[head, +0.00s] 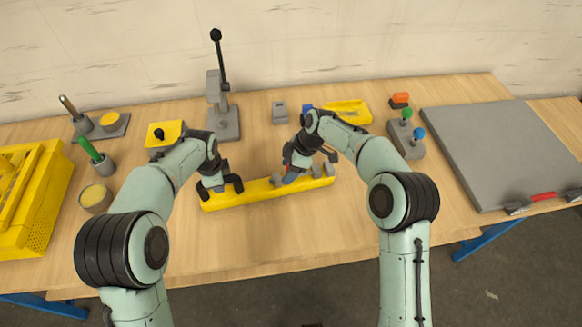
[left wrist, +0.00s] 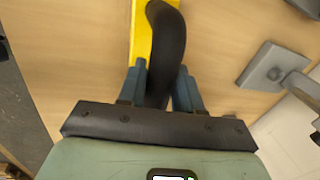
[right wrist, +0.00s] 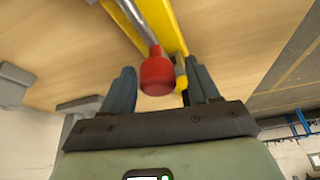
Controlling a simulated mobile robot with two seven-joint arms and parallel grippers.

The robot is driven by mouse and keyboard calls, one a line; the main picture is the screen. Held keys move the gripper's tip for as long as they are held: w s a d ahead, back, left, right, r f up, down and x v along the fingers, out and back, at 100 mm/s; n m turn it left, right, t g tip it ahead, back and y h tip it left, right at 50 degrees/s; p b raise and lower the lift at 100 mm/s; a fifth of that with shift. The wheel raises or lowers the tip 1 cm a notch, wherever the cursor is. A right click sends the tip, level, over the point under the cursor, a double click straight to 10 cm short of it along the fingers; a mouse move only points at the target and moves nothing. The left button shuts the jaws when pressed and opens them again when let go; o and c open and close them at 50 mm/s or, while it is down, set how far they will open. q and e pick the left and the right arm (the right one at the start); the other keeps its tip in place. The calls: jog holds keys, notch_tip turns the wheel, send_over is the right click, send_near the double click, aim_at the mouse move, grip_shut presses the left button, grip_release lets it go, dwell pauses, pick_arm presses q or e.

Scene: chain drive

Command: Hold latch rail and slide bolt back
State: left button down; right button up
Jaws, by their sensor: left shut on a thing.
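The yellow latch rail (head: 255,193) lies along the front of the wooden table. A black curved handle (left wrist: 166,40) stands at its left end. My left gripper (left wrist: 161,88) is shut on this handle. In the head view my left gripper (head: 214,184) is at the rail's left end. The bolt is a grey rod with a red knob (right wrist: 157,77) on its end. My right gripper (right wrist: 161,88) is open, with its fingers on both sides of the knob and a gap showing. In the head view my right gripper (head: 291,170) hides most of the bolt.
A grey press (head: 224,120) stands behind the rail. A yellow crate (head: 35,195) is at the left. A grey block with green and blue knobs (head: 408,138) and a large grey panel (head: 505,150) are at the right. The table in front of the rail is clear.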

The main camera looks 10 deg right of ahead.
jog(key=shift+d, duration=0.1)
jog(key=shift+d+r, duration=0.25)
jog(key=shift+r, duration=0.25)
pick_arm(q)
jog(key=shift+a, duration=0.1)
pick_arm(e)
jog(key=v, duration=1.1)
jog(key=shift+a, duration=0.15)
pick_arm(q)
jog(key=c, duration=0.7)
grip_release()
